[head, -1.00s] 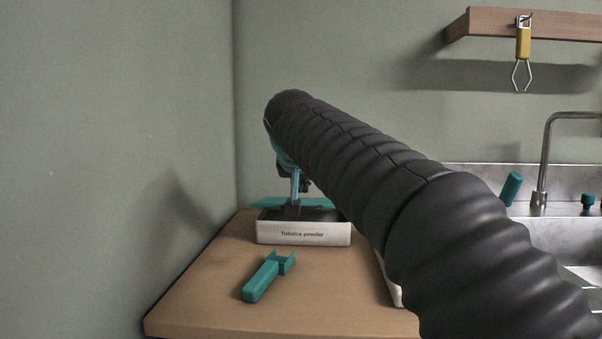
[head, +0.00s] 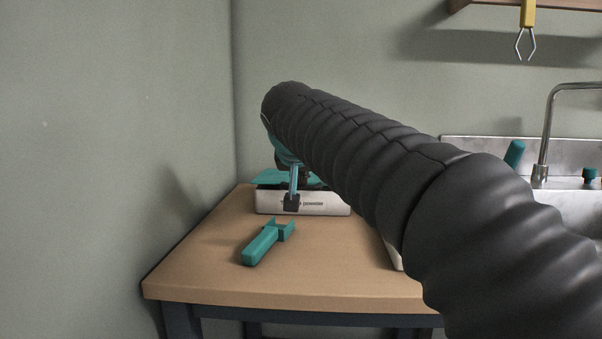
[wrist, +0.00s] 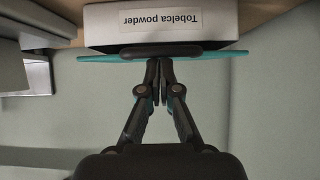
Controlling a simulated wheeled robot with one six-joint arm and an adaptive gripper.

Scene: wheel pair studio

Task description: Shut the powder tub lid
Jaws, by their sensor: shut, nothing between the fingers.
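The powder tub (head: 330,205) is a white box with a printed label, at the back of the wooden table. Its teal lid (head: 270,177) lies low over the top, with a dark strip between lid and tub at the left. I cannot tell whether it is fully down. The wrist view shows the tub (wrist: 220,20) upside down and the lid (wrist: 100,58) nearly edge-on. My gripper (head: 291,203) is shut and empty, pointing down before the tub's front face. In the wrist view the fingertips (wrist: 160,64) are together by the lid's edge. My arm hides the tub's right rear.
A teal fork-ended tool (head: 264,243) lies on the table (head: 210,270) in front of the tub. A pale object (head: 393,252), partly hidden by my arm, stands to the right. A sink with a tap (head: 545,130) is farther right. Walls close off the left and back.

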